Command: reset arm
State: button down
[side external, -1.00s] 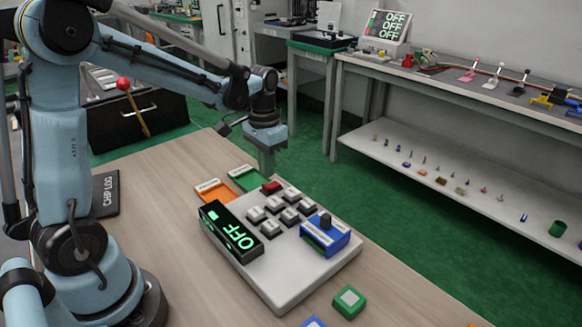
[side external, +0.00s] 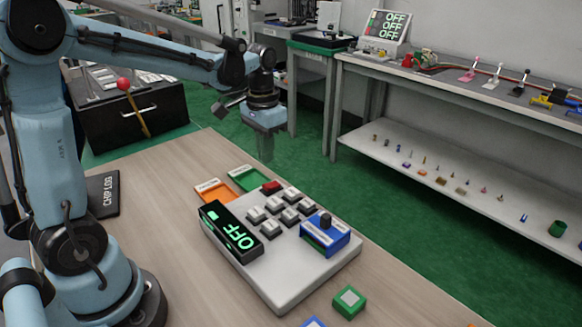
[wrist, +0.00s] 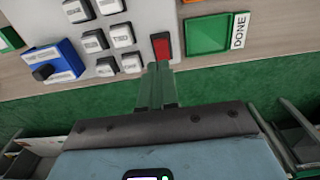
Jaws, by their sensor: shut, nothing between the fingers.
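My gripper (side external: 265,147) is shut and empty. In the side external view it hangs in the air beyond the far edge of the table, behind the grey-white control panel (side external: 285,282). In the wrist view my gripper's fingers (wrist: 158,68) are together and point towards the red button (wrist: 161,47) at the panel's edge. The red button also shows in the side external view (side external: 271,187).
An orange tray (side external: 213,192) and a green tray (side external: 247,178) lie at the panel's far side. A green chip (side external: 349,301) lies near the right table edge. A black case with a red-knobbed lever (side external: 126,86) stands behind. A long bench (side external: 450,90) holds small levers.

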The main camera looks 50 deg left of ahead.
jog(key=s+d+r+t, duration=0.1)
jog(key=s+d+t, duration=0.6)
jog(key=s, duration=0.2)
jog(key=shift+d+r, duration=0.3)
jog(key=shift+w, duration=0.1)
jog(key=w+a+r+g, duration=0.4)
jog(key=w+a+r, duration=0.2)
jog(key=w+a, duration=0.1)
jog(key=shift+w+a+g, duration=0.2)
jog(key=shift+a+g, duration=0.2)
jog(key=shift+f, duration=0.2)
send_over(269, 185)
jog(key=s+x, duration=0.1)
jog(key=x, duration=0.3)
jog(key=s+x, duration=0.1)
jog(key=x, duration=0.6)
jog(key=shift+s+f, duration=0.35)
jog(key=shift+f, duration=0.25)
jog(key=shift+s+f, duration=0.15)
jog(key=shift+f, duration=0.6)
